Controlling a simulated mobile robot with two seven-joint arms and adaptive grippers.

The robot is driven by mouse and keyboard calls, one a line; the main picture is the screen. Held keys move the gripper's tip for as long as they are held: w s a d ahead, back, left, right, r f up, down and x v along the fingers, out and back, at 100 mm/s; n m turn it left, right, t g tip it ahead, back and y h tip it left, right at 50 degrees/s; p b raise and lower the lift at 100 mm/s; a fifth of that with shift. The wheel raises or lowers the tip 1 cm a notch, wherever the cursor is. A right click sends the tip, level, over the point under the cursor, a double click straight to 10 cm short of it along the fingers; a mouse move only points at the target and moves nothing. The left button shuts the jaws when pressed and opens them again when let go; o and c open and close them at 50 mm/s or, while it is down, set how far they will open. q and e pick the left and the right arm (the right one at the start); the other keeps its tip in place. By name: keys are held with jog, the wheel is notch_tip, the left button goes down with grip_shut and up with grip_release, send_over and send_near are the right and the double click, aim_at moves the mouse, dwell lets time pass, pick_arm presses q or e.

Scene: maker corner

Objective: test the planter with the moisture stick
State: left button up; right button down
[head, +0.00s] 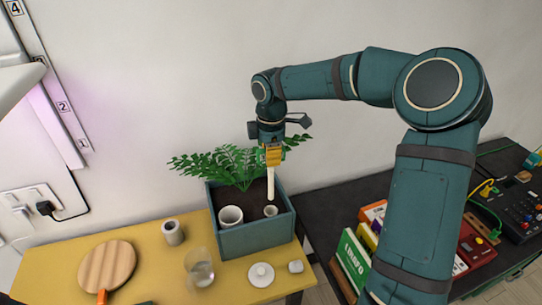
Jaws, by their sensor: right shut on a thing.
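The planter (256,238) is a blue-grey rectangular box with dark soil, standing at the right end of the yellow table. A green fern grows at its back. A white pot (231,215) and a smaller pale cup (270,211) show inside it. My right gripper (273,148) is above the planter, shut on the moisture stick (270,184), which is pale with a yellow-orange top. The stick points down, nearly upright, over the soil. I cannot tell whether its tip touches the soil. My left gripper is out of view.
On the yellow table (140,253) are a round wooden board (107,266), a grey cylinder (172,232), a clear glass (200,268), a white lidded dish (261,274) and a small white piece (296,267). Boxes (354,258) and electronics (520,205) occupy the dark table at right.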

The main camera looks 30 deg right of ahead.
jog(key=shift+r+p, duration=1.95)
jog(key=shift+r, duration=0.55)
jog(key=shift+f, duration=0.15)
